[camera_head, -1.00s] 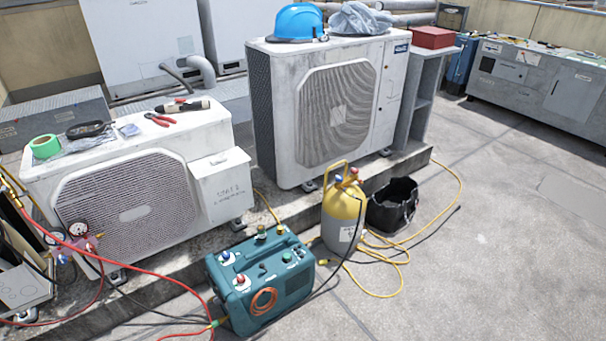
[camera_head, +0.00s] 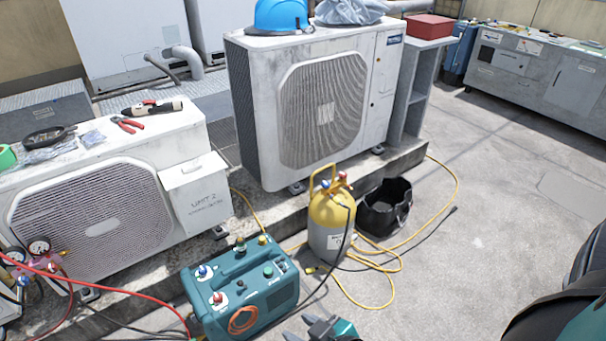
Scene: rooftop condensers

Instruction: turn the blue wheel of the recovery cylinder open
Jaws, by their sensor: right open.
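The recovery cylinder (camera_head: 330,228), yellow on top and grey below, stands upright on the roof floor near the middle. Its small blue wheel (camera_head: 325,184) sits on top under the yellow handle, beside a red wheel (camera_head: 342,176). A dark hose runs from the valve area. My right gripper (camera_head: 298,328) shows at the bottom edge, open and empty, well below and apart from the cylinder; part of it is cut off by the frame. My left gripper is not in view.
A teal recovery machine (camera_head: 246,290) with its own blue and red knobs stands left of the cylinder. A black bucket (camera_head: 386,208) is close behind right. Yellow hoses (camera_head: 372,262) lie on the floor. White condenser units stand behind. Open floor (camera_head: 480,265) lies to the right.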

